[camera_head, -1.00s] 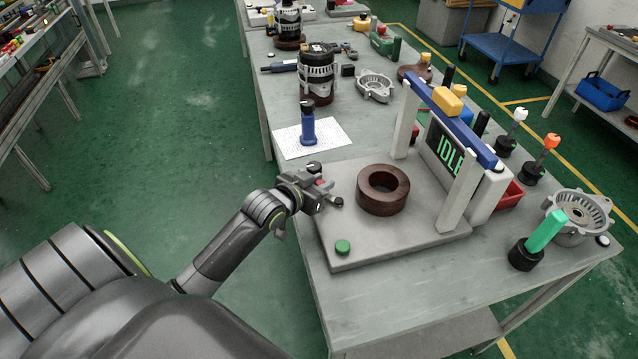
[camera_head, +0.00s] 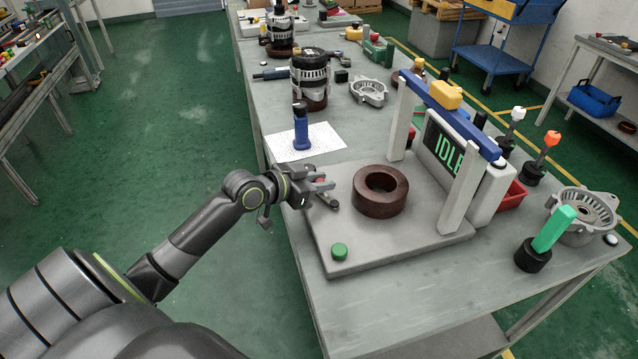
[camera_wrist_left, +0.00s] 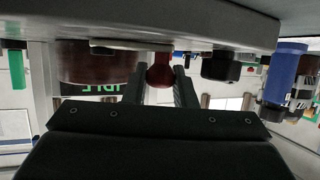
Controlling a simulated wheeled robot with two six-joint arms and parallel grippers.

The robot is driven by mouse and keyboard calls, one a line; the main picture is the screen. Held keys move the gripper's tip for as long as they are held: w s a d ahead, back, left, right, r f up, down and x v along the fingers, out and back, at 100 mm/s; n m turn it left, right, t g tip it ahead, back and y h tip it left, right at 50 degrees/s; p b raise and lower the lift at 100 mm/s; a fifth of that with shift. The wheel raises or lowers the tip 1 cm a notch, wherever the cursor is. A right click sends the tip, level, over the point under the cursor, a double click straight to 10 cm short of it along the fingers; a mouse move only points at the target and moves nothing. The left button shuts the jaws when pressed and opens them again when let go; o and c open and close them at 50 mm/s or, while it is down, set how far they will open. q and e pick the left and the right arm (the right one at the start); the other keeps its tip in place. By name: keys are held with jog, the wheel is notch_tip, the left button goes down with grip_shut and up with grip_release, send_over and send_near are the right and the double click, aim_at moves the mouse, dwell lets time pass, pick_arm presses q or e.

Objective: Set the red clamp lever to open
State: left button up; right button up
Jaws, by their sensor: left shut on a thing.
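The red clamp lever shows as a small red patch (camera_head: 321,180) at the left edge of the grey fixture plate (camera_head: 400,250) in the head view, mostly hidden by my left gripper (camera_head: 325,186). In the left wrist view its red knob (camera_wrist_left: 160,72) sits between the two fingers of my left gripper (camera_wrist_left: 162,85). The left gripper is shut on the knob. A short dark bar (camera_head: 329,202) lies beside the fingers on the plate. My right gripper is not in view.
A brown ring (camera_head: 380,190) lies on the plate just right of the gripper. A green button (camera_head: 339,251) is at its front left. A blue-topped frame (camera_head: 450,118) and a display reading IDLE (camera_head: 443,150) stand behind. A blue tool (camera_head: 301,130) stands on white paper.

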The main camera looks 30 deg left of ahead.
pick_arm(q)
jog(key=o, duration=1)
jog(key=p+v, duration=0.5)
jog(key=v, duration=1.2)
jog(key=shift+p, duration=0.35)
jog(key=shift+a, duration=0.2)
